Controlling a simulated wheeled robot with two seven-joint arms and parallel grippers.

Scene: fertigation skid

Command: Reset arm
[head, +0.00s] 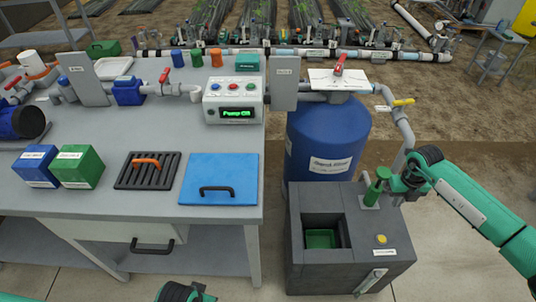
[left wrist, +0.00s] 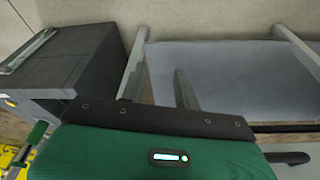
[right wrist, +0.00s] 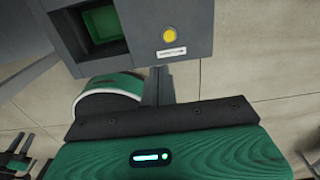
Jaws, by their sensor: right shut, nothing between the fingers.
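My right arm reaches into the head view from the right, beside the dark grey box (head: 345,275); I cannot make out its fingertips there. In the right wrist view my right gripper (right wrist: 160,75) is shut and empty, with the box (right wrist: 190,25) just beyond its fingers. Part of my left arm shows at the bottom edge of the head view. In the left wrist view my left gripper (left wrist: 158,78) has its two fingers apart with nothing between them. The grey table shelf (left wrist: 225,75) is beyond them, and the box (left wrist: 75,60) is to the left.
The grey workbench (head: 235,140) carries a blue lid (head: 220,165), a black grate (head: 135,178) and a control box (head: 233,100). A blue tank (head: 310,140) stands behind the grey box, with pipes beside it. The floor (head: 470,165) on the right is open.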

